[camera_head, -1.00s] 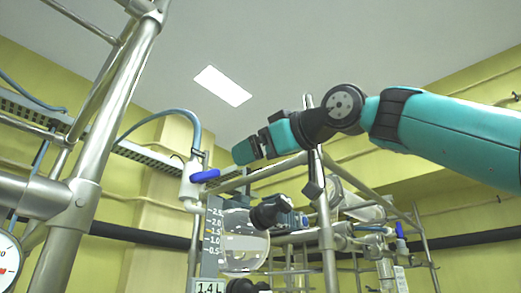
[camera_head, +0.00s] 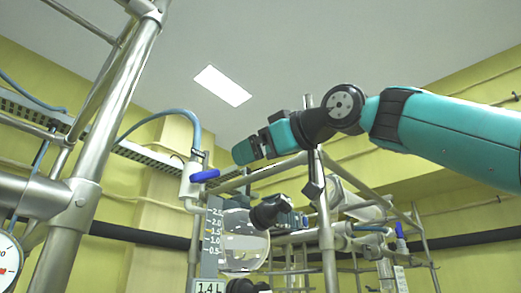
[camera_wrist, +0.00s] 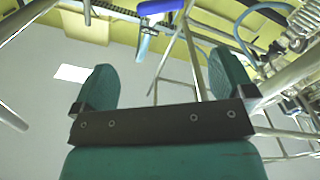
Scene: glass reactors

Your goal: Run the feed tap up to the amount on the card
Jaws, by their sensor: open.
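The feed tap (camera_head: 191,182) is a white fitting with a blue lever (camera_head: 205,176), fed by a blue hose from above. The lever lies roughly sideways, pointing right. Below it a round glass vessel (camera_head: 243,250) stands behind a grey scale (camera_head: 213,232) marked 0.5 to 2.5. The card (camera_head: 209,287) under the scale reads 1.4 L. The liquid level in the glass is hard to read. My gripper (camera_head: 243,151) is up and right of the lever, apart from it. In the wrist view my gripper (camera_wrist: 163,62) is open and empty, with a blue lever (camera_wrist: 160,6) beyond the fingers.
A thick steel post (camera_head: 105,125) stands at left, with a round gauge (camera_head: 8,262) at the lower left edge. Steel frame rails (camera_head: 265,172) run below my gripper. More glassware and another blue handle (camera_head: 400,230) are at right.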

